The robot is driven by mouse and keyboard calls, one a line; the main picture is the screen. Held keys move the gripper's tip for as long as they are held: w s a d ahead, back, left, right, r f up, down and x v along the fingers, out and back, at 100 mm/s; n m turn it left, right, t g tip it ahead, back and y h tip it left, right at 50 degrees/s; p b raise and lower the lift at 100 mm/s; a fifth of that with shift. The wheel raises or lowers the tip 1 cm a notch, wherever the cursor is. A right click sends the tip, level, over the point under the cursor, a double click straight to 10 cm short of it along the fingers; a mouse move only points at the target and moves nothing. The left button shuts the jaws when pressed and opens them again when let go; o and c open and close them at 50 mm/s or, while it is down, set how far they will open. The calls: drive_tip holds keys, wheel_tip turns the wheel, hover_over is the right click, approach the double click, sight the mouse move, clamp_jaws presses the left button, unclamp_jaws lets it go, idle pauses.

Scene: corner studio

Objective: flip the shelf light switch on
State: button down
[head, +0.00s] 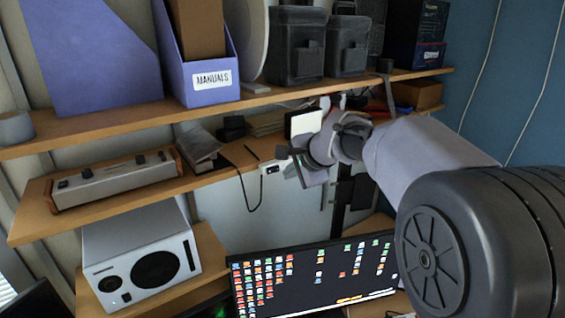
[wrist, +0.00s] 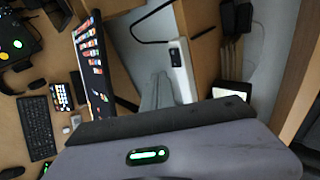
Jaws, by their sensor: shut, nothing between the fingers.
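A small white switch box (head: 270,169) with a dark rocker sits below the middle shelf, with a black cable beside it. In the wrist view a long white unit with a dark inset (wrist: 180,70) appears to be the same box; I cannot tell which way its rocker is set. My gripper (head: 292,162) is shut and empty, just right of the box in the head view, with no clear contact.
The middle shelf (head: 110,205) holds a grey device (head: 112,180). The upper shelf (head: 130,122) carries a purple manuals holder (head: 207,83) and dark bins (head: 297,45). A white-faced block (head: 305,122) is close above my gripper. A lit monitor (head: 315,272) stands below.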

sight(279, 167)
drive_tip(key=w, duration=0.1)
drive_tip(key=w+a+p, duration=0.2)
drive_tip(key=w, duration=0.1)
drive_tip(key=shift+w+f, duration=0.1)
drive_tip(key=shift+f, duration=0.2)
drive_tip(key=shift+w, duration=0.45)
drive_tip(key=shift+s+r, duration=0.1)
drive_tip(key=shift+s, duration=0.1)
drive_tip(key=shift+a, duration=0.15)
